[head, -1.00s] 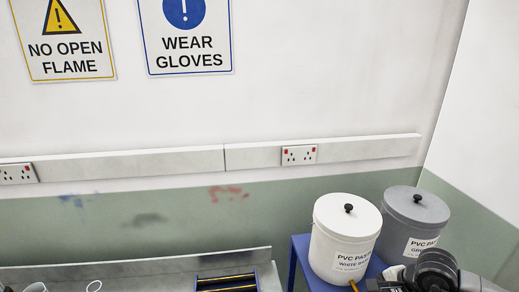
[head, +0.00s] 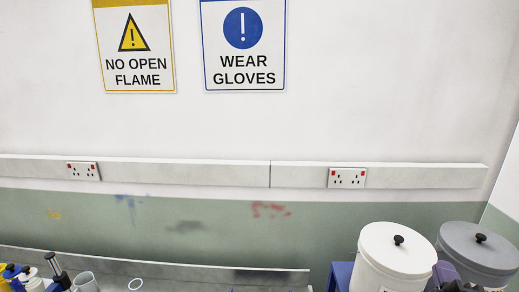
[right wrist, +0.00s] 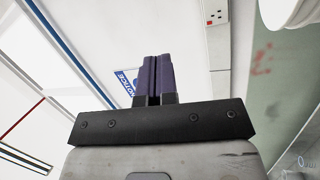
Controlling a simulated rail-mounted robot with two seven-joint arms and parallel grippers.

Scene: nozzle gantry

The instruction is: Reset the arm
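My right gripper (right wrist: 153,80) shows in the right wrist view with its two purple fingers side by side. They look closed together, with only a thin dark line between them and nothing held. In the head view, part of my right gripper (head: 446,272) shows at the lower right edge, in front of the white and grey buckets. Whether it touches them cannot be told. My left gripper is in neither view.
A white lidded bucket (head: 392,262) and a grey lidded bucket (head: 480,250) stand at the right, the white one on a blue stand (head: 341,275). Several bottles (head: 14,274) and a grey cup (head: 86,282) crowd the lower left. A wall trunking with sockets (head: 347,178) runs behind.

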